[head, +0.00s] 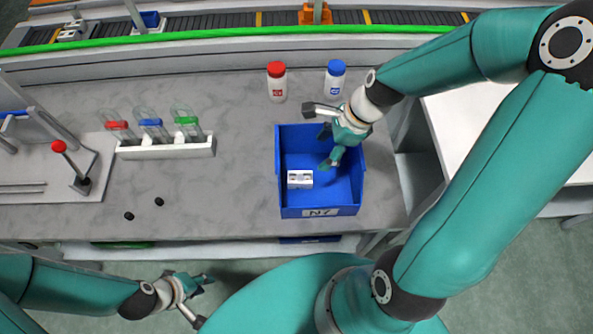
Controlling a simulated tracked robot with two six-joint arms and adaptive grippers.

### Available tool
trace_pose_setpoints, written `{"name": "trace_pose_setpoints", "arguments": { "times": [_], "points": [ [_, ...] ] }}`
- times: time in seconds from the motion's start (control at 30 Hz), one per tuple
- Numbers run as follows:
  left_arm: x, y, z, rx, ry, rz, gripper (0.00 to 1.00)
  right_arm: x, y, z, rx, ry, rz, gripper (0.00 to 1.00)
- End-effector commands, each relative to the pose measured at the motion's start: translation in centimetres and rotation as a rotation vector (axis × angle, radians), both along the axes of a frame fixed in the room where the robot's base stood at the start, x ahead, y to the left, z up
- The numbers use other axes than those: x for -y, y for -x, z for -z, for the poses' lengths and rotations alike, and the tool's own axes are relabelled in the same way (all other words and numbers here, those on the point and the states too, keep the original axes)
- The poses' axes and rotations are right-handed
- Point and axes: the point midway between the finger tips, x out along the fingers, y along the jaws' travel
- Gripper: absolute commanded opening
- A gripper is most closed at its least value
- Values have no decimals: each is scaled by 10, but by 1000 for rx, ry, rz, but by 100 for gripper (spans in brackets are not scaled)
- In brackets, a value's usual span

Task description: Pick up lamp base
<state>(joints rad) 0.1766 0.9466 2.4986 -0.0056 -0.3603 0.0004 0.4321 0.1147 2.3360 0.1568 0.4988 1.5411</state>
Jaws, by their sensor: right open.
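A small white block with dark spots (300,179), which looks like the lamp base, lies in the left part of the blue bin (320,212). My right gripper (321,138) is over the back of the bin, behind and to the right of the white block. Its fingers are spread and empty, and it is apart from the block. My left gripper (203,300) is low in front of the table, with fingers spread and nothing between them.
A red-capped bottle (277,83) and a blue-capped bottle (335,80) stand behind the bin. A white rack (166,149) holds clear tubes with coloured parts. A red-knobbed device (72,166) is at left. Two black pieces (144,209) lie at front left.

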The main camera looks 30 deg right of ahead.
Motion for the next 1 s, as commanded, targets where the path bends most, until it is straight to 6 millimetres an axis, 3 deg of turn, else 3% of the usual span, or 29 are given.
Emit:
{"name": "trace_pose_setpoints", "arguments": {
  "times": [0.4,0.77,1.0],
  "points": [
    [0,0,15,-1,0,0,31,-24,-13,82,-6,-2,12,71],
    [0,0,23,-1,0,0,31,-31,-21,107,-3,-1,15,71],
    [0,0,40,0,0,0,31,-41,-30,140,-5,-1,16,71]
  ]
}}
